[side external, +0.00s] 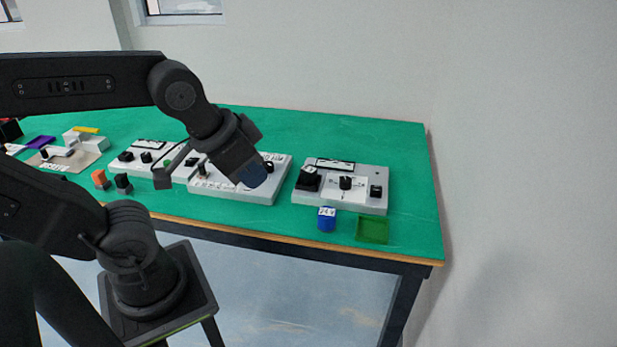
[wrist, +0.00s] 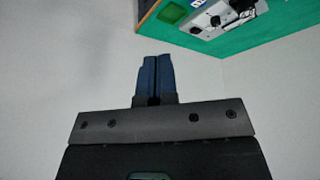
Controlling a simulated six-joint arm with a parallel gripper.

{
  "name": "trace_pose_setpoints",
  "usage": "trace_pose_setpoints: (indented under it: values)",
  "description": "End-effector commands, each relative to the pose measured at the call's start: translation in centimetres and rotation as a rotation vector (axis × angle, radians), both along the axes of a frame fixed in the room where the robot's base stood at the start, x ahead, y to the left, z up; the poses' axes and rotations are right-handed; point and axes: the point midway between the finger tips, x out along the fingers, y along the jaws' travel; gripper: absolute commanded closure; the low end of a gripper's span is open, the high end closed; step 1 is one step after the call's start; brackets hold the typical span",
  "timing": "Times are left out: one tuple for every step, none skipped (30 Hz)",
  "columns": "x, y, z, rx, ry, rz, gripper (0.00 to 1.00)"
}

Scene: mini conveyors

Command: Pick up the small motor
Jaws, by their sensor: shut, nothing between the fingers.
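A small blue cylinder with a white marked top (side external: 327,219) stands upright near the table's front edge; it may be the small motor, but I cannot tell for sure. A sliver of it seems to show at the top edge of the wrist view (wrist: 198,3). My gripper (side external: 253,175) is in the air, up and left of the blue cylinder in the side view, in front of the grey boards. In the wrist view its blue fingers (wrist: 157,78) are together with nothing held between them.
A shallow green tray (side external: 373,230) lies right of the blue cylinder. A grey board with black parts (side external: 359,204) sits behind them. More grey boards (side external: 262,195) and small orange (side external: 100,178) and black blocks (side external: 123,183) are to the left. The green table's (side external: 415,235) right end is bare.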

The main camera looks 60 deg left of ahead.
Motion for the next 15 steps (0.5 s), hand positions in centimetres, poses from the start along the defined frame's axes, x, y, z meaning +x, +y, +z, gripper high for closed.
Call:
trace_pose_setpoints:
  values:
    - [0.0, 0.0, 0.0, 0.0, 0.0, 0.0, 1.0]
    - [0.0, 0.0, 0.0, 0.0, 0.0, 0.0, 1.0]
    - [0.0, 0.0, 0.0, 0.0, 0.0, 0.0, 1.0]
    - [0.0, 0.0, 0.0, 0.0, 0.0, 0.0, 1.0]
    - [0.0, 0.0, 0.0, 0.0, 0.0, 0.0, 1.0]
    - [0.0, 0.0, 0.0, 0.0, 0.0, 0.0, 1.0]
    - [0.0, 0.0, 0.0, 0.0, 0.0, 0.0, 1.0]
    - [0.0, 0.0, 0.0, 0.0, 0.0, 0.0, 1.0]
    - [0.0, 0.0, 0.0, 0.0, 0.0, 0.0, 0.99]
    - [0.0, 0.0, 0.0, 0.0, 0.0, 0.0, 0.96]
    - [0.0, 0.0, 0.0, 0.0, 0.0, 0.0, 0.93]
    - [0.0, 0.0, 0.0, 0.0, 0.0, 0.0, 0.89]
    - [0.0, 0.0, 0.0, 0.0, 0.0, 0.0, 0.87]
    - [0.0, 0.0, 0.0, 0.0, 0.0, 0.0, 0.84]
    - [0.0, 0.0, 0.0, 0.0, 0.0, 0.0, 0.8]
